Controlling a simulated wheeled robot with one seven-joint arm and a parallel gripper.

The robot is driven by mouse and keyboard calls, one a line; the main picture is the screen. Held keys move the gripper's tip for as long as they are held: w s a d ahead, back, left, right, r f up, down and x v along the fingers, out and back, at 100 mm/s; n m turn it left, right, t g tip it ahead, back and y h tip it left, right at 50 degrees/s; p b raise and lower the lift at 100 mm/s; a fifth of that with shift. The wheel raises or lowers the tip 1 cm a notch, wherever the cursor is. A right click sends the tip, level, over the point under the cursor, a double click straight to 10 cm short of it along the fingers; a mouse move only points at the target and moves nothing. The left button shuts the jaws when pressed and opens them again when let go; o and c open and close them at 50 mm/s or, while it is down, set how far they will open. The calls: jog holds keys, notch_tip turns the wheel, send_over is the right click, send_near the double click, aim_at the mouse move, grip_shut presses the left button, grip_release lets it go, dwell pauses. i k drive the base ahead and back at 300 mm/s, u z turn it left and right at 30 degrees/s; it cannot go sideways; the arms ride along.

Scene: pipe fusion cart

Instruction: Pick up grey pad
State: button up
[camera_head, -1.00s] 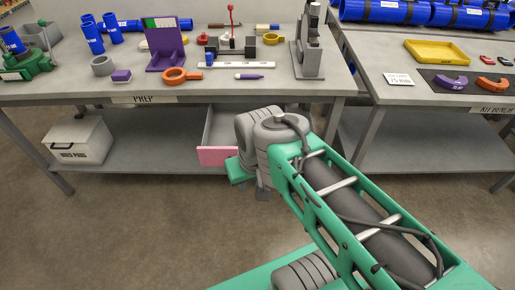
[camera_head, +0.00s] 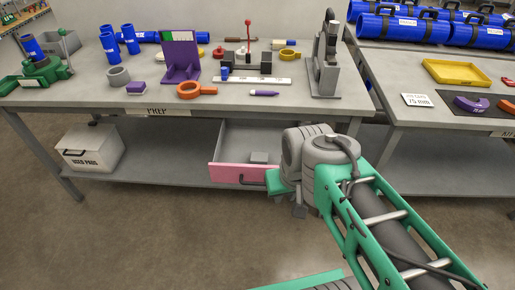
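A small grey block (camera_head: 260,157), which looks like the grey pad, lies inside the open drawer (camera_head: 233,149) under the prep table. The drawer has grey walls and a pink front with a dark handle. My gripper (camera_head: 299,211) points down just right of the drawer's front, at the end of my green and grey arm. The wrist hides most of it, so its opening does not show. It appears apart from the block. The arm covers the drawer's right end.
The prep table (camera_head: 60,98) above the drawer holds a purple stand (camera_head: 181,72), an orange ring tool (camera_head: 190,90), a small purple block (camera_head: 136,87) and blue pipes. A "used pads" box (camera_head: 90,150) stands on the lower shelf (camera_head: 165,172). The floor in front is clear.

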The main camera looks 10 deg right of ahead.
aim_at(256, 158)
jog(key=i, duration=0.2)
jog(key=u, duration=0.55)
jog(key=k, duration=1.3)
jog(key=i, duration=0.4)
jog(key=z, duration=0.6)
jog(key=i, duration=0.8)
jog(key=u, duration=0.7)
jog(key=i, duration=0.55)
jog(key=u, duration=0.6)
